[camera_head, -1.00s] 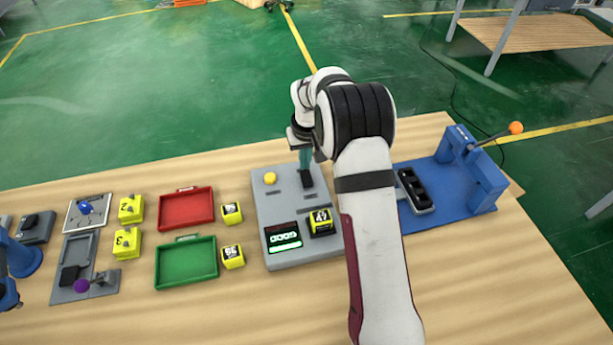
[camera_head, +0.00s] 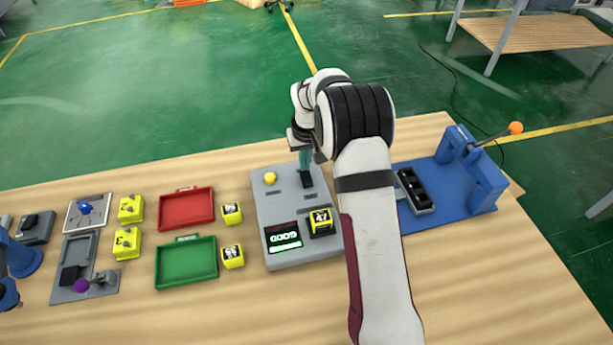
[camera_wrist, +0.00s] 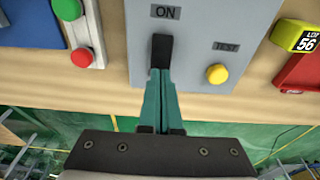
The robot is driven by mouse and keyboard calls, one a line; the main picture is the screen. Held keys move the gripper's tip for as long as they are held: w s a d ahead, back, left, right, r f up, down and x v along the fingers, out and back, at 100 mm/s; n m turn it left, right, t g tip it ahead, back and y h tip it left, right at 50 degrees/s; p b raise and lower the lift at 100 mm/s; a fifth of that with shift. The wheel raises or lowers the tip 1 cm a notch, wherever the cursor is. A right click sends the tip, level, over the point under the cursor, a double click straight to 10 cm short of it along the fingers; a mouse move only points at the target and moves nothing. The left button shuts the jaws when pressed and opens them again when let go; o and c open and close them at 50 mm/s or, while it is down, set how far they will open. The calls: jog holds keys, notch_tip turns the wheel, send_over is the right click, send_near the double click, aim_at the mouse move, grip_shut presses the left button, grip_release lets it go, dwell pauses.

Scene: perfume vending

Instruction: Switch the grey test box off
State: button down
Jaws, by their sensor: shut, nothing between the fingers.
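The grey test box (camera_head: 262,208) stands on the wooden table, with a yellow button (camera_head: 270,178), a lit display (camera_head: 284,240) with green figures and a black switch (camera_head: 306,180). In the wrist view the black switch (camera_wrist: 162,50) lies just below an ON label (camera_wrist: 165,12), and the yellow TEST button (camera_wrist: 217,74) is to its right. My gripper (camera_head: 304,163) is shut and empty, pointing down at the switch. In the wrist view its teal fingertips (camera_wrist: 160,74) are at the switch's near end; whether they touch is unclear. A yellow cube (camera_head: 321,222) marked 47 sits on the box.
Left of the box are two small yellow cubes (camera_head: 232,213), a red tray (camera_head: 186,209) and a green tray (camera_head: 186,263). A blue stand (camera_head: 452,185) with an orange-knobbed lever (camera_head: 515,128) is at the right. My arm hides part of the box's right side.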

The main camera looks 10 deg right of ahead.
aim_at(305, 173)
jog(key=shift+f, duration=0.8)
notch_tip(305, 173, up, 6)
jog(key=shift+r, duration=0.5)
dwell(0.4)
jog(key=s+a+r+m, duration=0.1)
jog(key=s+a+r, duration=0.1)
jog(key=s+r, duration=0.45)
jog(key=s+a+r+m, duration=0.15)
jog(key=s+r, duration=0.25)
jog(key=s, duration=0.6)
jog(key=s+a+f+m+g+y, duration=0.1)
jog(key=s+a+m+g, duration=0.1)
jog(key=s, duration=2)
jog(key=shift+s+a+f+m+y, duration=0.15)
jog(key=shift+a+m+y, duration=0.25)
jog(key=shift+a+m, duration=0.25)
